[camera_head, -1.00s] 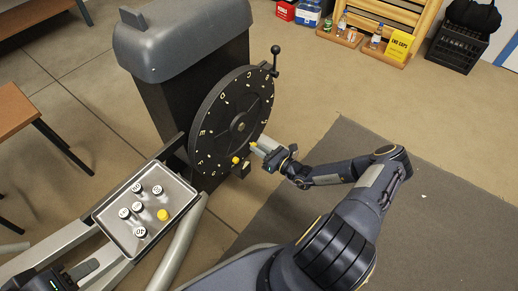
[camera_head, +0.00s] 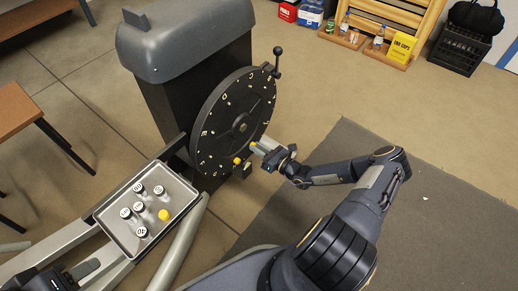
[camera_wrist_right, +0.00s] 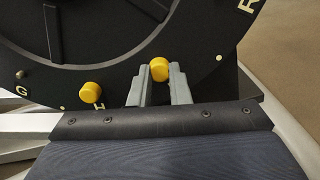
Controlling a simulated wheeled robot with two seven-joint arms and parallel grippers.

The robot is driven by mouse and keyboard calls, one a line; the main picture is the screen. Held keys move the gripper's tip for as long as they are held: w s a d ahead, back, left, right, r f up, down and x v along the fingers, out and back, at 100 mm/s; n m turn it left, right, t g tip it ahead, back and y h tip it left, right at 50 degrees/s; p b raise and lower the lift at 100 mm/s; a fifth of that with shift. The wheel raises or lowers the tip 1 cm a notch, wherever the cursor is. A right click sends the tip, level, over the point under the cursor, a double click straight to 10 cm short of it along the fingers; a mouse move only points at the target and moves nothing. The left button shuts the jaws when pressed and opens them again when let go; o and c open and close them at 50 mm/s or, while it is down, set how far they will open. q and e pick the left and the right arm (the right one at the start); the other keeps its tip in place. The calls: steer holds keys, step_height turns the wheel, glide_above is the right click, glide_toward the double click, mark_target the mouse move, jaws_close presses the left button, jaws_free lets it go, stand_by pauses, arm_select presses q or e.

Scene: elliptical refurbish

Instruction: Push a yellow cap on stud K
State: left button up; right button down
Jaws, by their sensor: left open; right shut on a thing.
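The dark upright disc (camera_head: 222,122) carries letters around its rim. My right gripper (camera_head: 257,149) is shut on a yellow cap (camera_head: 253,145) at the disc's lower right edge. In the right wrist view the held cap (camera_wrist_right: 160,68) sits between the two fingertips in front of the disc; I cannot tell whether it touches a stud. Another yellow cap (camera_wrist_right: 91,92) is on the disc beside the letter H, left of the gripper. A bare stud (camera_wrist_right: 20,74) shows near the letter G. The letter K is not legible. My left gripper (camera_head: 84,268) is open at the lower left.
A grey machine body (camera_head: 190,40) stands behind the disc. A knobbed handle (camera_head: 277,52) juts from the disc's upper edge.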

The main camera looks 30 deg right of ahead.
steer(key=c, duration=1.3)
jaws_free()
steer(key=p+v, duration=0.2)
steer(key=v, duration=0.5)
steer(key=shift+s+d, duration=0.1)
steer(key=shift+s, duration=0.2)
